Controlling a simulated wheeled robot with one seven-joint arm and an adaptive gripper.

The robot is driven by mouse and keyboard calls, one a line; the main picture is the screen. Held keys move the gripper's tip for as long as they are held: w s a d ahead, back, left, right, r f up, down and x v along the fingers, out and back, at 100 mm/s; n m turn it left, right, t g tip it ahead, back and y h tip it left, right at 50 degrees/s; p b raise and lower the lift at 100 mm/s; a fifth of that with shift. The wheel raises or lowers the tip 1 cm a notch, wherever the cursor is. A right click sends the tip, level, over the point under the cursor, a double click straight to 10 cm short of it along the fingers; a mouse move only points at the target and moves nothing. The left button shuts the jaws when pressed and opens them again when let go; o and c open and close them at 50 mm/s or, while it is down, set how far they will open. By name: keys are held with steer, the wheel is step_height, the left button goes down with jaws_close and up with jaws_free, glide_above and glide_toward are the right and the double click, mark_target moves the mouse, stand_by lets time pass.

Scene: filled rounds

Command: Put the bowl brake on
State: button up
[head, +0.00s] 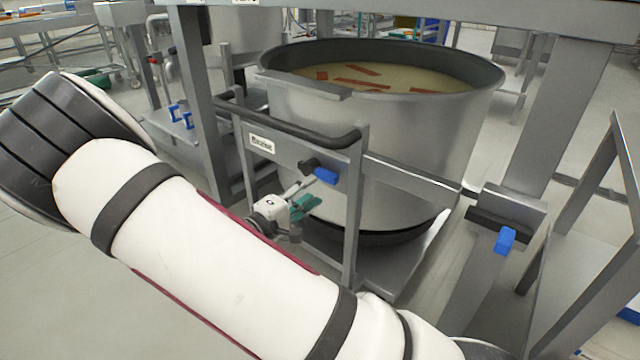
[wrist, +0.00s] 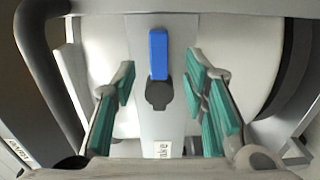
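The large steel bowl (head: 400,125), filled with pale liquid and reddish-brown strips, stands in a grey wheeled frame with a dark push handle (head: 290,125). A brake lever with a blue tip (head: 326,176) and black hub sits on the frame's front bar. In the wrist view the blue lever (wrist: 158,55) points up from its hub, above a partly hidden label ending in "ke". My gripper (head: 306,196) is open, its teal pads close to the lever. In the wrist view my gripper (wrist: 160,88) has one finger on each side of the lever, apart from it.
A white label (head: 261,144) is on the frame, too small to read surely. Another blue lever (head: 505,240) sits on a grey post at right, and blue levers (head: 181,116) show at left. A grey beam crosses above the bowl. The floor at lower left is clear.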

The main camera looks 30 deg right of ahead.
steer(key=shift+v, duration=2.65)
